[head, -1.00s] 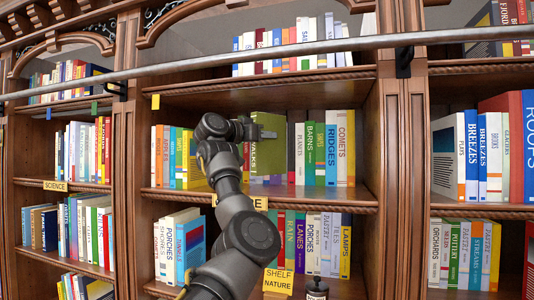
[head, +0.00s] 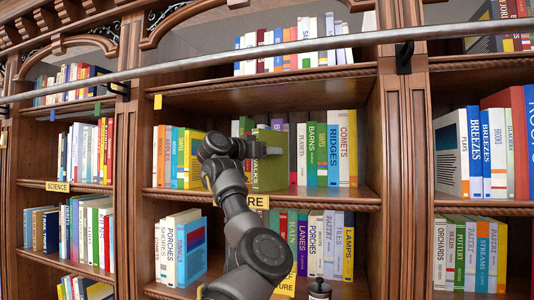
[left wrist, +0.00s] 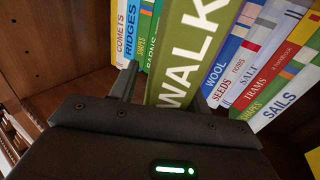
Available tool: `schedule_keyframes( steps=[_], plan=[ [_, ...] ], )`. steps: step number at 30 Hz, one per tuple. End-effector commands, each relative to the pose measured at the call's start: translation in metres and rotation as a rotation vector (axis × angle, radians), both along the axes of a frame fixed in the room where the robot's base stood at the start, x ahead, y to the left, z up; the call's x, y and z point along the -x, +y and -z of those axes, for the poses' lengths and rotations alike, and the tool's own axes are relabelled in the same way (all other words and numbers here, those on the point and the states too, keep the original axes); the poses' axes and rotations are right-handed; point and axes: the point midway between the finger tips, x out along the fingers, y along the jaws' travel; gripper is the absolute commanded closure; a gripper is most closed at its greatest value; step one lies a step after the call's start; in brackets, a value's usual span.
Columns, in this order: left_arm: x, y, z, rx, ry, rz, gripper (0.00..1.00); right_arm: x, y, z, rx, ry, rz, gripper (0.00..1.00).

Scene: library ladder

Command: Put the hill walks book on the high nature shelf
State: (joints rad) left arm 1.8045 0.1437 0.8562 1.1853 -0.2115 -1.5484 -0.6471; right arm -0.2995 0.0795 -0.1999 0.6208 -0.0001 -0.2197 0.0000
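The hill walks book (head: 270,172) is green, with "WALKS" on its spine. It is upright at the front of the middle-height nature shelf (head: 330,198), in the gap between two rows of books. In the left wrist view its spine (left wrist: 185,60) rises between my left gripper's fingers (left wrist: 160,95); the right-hand finger is mostly hidden. My left gripper (head: 262,150) appears shut on the book. Whether the book's bottom touches the shelf board is hard to tell. The label ending in "RE" (head: 258,201) is partly hidden by my arm. My right gripper is not in view.
Books such as Barns (head: 312,155) and Ridges (head: 333,155) stand close to the right; orange and yellow books (head: 170,155) stand to the left. A metal rail (head: 300,46) crosses above. A lower shelf bears a yellow nature label (head: 287,285), partly covered.

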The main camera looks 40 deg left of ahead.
Motion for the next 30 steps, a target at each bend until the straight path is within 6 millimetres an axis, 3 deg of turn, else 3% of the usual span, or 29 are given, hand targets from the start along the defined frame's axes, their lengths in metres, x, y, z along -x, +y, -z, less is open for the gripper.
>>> schedule_keyframes(
  steps=[10,21,30],
  plan=[
    [0.003,0.001,-0.003,0.0,-0.001,-0.001,0.53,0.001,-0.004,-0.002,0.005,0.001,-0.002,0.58],
    [0.077,0.011,0.003,0.0,-0.004,-0.003,0.53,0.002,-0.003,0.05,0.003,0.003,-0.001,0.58],
    [0.116,0.017,-0.001,0.0,-0.001,-0.002,0.53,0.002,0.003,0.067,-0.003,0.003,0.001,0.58]
  ],
)
